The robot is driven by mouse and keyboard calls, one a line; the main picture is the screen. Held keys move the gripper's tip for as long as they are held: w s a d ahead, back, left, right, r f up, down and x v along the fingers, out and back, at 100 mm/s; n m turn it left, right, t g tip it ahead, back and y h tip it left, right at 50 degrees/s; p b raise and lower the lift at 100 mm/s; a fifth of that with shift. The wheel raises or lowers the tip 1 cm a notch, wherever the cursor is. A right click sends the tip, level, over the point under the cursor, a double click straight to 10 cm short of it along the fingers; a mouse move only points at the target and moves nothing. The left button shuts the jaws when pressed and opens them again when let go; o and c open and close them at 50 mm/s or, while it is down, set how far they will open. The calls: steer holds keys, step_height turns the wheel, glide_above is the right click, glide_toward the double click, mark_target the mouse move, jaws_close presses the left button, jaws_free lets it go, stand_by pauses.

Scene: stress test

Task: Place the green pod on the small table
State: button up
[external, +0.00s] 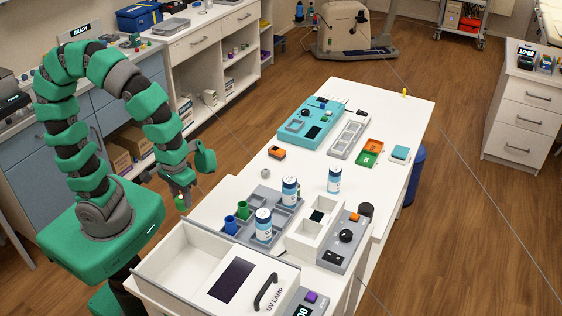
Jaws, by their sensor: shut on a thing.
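The pod is held in the air, apart from the table, and is partly covered by the fingers. No separate small table can be made out for sure; the long white table stands in the middle.
A grey tray (284,205) holds white-blue bottles and a green and a blue cup. An open white box with a UV lamp lid (236,277) stands at the near end. A teal panel (313,122) and orange and green trays lie farther back. The table's far end is mostly clear.

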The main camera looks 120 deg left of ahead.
steer(key=shift+w+a+f, duration=0.1)
steer(key=shift+w+a, duration=0.15)
steer(key=shift+w, duration=0.6)
steer(key=shift+w+a+f, duration=0.1)
steer(key=shift+w+a, duration=0.15)
steer(key=shift+w, duration=0.55)
steer(key=shift+w+a+f, duration=0.1)
steer(key=shift+w+a, duration=0.15)
steer(key=shift+w, duration=0.6)
step_height(320, 180, down, 4)
steer(key=shift+r+b, duration=0.25)
steer(key=shift+b, duration=0.2)
steer(key=o, duration=1)
steer(key=shift+c, duration=0.2)
step_height(320, 180, up, 12)
steer(key=p, duration=0.1)
steer(key=shift+r, duration=0.1)
